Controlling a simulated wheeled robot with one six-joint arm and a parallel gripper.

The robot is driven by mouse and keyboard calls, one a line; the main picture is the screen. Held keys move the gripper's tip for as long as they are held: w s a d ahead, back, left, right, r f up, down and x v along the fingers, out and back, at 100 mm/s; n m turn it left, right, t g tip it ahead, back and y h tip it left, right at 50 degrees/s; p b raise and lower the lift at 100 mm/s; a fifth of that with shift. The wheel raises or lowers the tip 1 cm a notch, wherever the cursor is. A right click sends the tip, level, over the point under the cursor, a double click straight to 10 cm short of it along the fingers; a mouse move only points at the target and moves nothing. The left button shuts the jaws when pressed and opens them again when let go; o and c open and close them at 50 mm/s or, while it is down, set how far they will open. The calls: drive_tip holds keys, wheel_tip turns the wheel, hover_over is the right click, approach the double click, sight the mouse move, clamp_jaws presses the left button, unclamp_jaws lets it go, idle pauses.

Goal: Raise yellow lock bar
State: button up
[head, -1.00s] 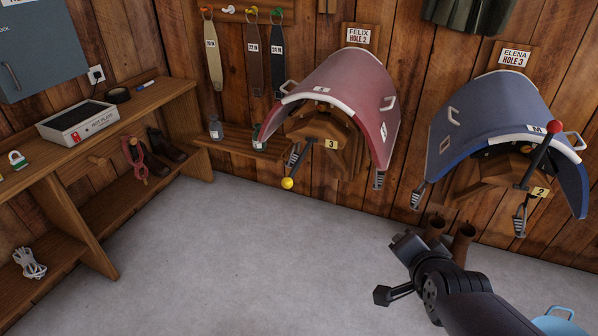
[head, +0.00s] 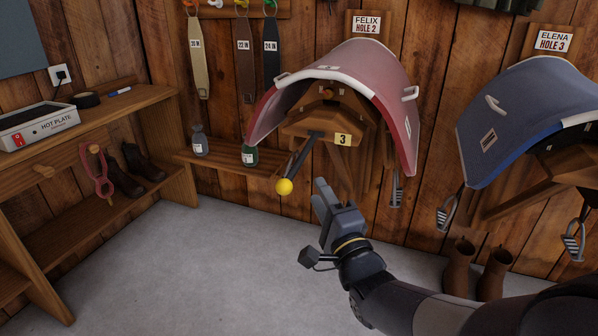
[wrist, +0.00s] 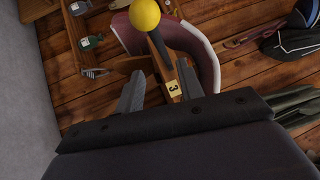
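The yellow lock bar (head: 303,157) is a dark lever with a yellow ball knob (head: 284,186). It slants down to the left from the wooden rack under the red saddle, beside a yellow tag marked 3 (head: 343,140). In the wrist view the yellow knob (wrist: 145,15) is at the top, beyond the fingertips. My gripper (head: 323,188) is just right of the knob in the head view, not touching it. In the wrist view its fingers (wrist: 160,80) are apart with nothing held between them.
The red saddle (head: 385,85) hangs above the bar, with a stirrup (head: 396,188) at its right. A blue saddle (head: 525,110) is further right, above brown boots (head: 458,268). A wooden ledge (head: 215,165) with bottles (head: 199,140) is at left.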

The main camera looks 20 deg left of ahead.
sight(299, 158)
drive_tip(key=b+x, duration=0.1)
drive_tip(key=x, duration=1)
drive_tip(key=shift+s+a+b, duration=0.1)
drive_tip(key=shift+b, duration=0.2)
drive_tip(key=shift+c, duration=0.6)
clamp_jaws()
